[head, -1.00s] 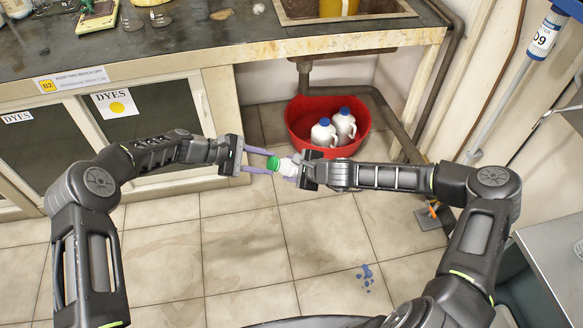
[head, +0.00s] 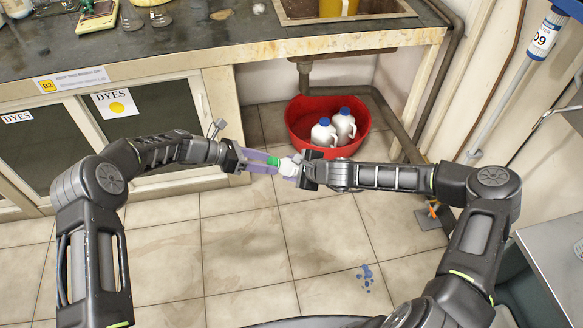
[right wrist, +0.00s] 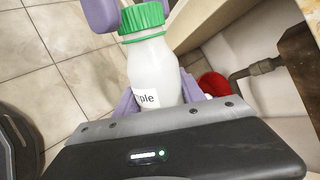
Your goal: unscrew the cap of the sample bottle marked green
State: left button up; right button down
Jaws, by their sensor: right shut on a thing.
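The sample bottle (right wrist: 155,72) is white with a green cap (right wrist: 143,18) and a label ending in "ple". My right gripper (head: 296,168) is shut on the bottle's body, with its purple fingers on either side. The green cap also shows in the head view (head: 272,161), at the bottle's left end, and it sits on the neck. My left gripper (head: 268,163) has its purple fingers at the cap. In the right wrist view one of its fingers (right wrist: 100,15) lies close beside the cap. Whether they press on it is not clear.
A red tub (head: 300,128) with two white, blue-capped jugs (head: 323,133) stands on the floor behind the grippers. The bench (head: 200,62) with glassware and a sink runs along the back. A grey surface (head: 555,265) is at the right.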

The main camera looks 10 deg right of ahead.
pick_arm(q)
jog(key=m, duration=0.4)
jog(key=shift+m, duration=0.3)
jog(key=m, duration=0.3)
jog(key=shift+m, duration=0.4)
jog(key=m, duration=0.9)
jog(key=shift+c, duration=0.4)
grip_shut()
